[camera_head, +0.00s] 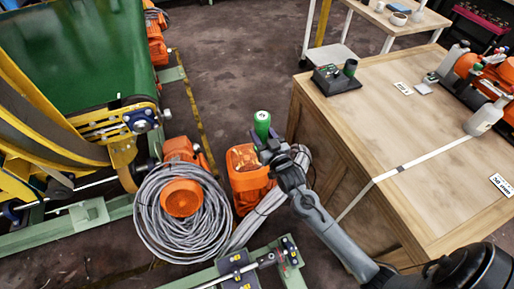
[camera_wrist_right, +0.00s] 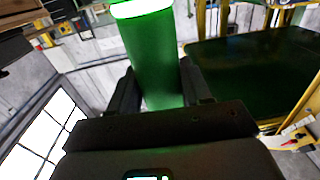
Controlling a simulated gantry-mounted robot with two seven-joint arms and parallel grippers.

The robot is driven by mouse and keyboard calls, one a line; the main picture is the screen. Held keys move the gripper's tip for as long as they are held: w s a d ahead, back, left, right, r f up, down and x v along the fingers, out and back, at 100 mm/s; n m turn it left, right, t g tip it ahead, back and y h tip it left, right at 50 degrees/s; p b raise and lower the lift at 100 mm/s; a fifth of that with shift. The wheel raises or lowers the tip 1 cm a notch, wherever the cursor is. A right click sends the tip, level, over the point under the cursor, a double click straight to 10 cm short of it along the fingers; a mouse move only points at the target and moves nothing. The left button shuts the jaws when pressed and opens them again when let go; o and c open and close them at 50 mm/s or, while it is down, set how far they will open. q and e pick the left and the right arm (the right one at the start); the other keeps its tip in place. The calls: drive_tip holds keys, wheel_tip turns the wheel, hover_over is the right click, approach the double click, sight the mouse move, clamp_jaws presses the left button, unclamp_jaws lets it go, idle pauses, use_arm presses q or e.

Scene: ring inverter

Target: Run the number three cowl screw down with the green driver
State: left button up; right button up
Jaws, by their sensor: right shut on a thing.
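The green driver (camera_head: 262,122) stands with its handle up above the orange motor (camera_head: 245,163) at the middle of the head view. My right gripper (camera_head: 268,148) is shut on the driver, and its arm comes in from the lower right. In the right wrist view the green handle (camera_wrist_right: 152,60) sits between the two dark fingers of my right gripper (camera_wrist_right: 160,92). The driver's lower end and the cowl screws are hidden behind the gripper or too small to tell. I cannot tell whether the driver touches a screw. My left gripper is not in view.
A wooden bench (camera_head: 390,130) fills the right, with a dark holder (camera_head: 337,78), a white bottle (camera_head: 485,118) and orange equipment on it. A grey cable coil (camera_head: 160,235) lies left of the motor. A green conveyor (camera_head: 75,45) stands at upper left. Floor beyond the motor is clear.

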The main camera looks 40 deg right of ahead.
drive_tip(key=shift+w+d+r, duration=0.3)
drive_tip(key=shift+d+r, duration=0.1)
drive_tip(key=shift+r, duration=0.2)
drive_tip(key=shift+w+r, duration=0.4)
drive_tip(key=shift+r, duration=0.1)
drive_tip(key=shift+r+p, duration=0.1)
drive_tip(key=shift+p, duration=0.25)
drive_tip(key=shift+f+b, duration=1.3)
drive_tip(key=shift+f, duration=2.1)
drive_tip(key=shift+r, duration=0.15)
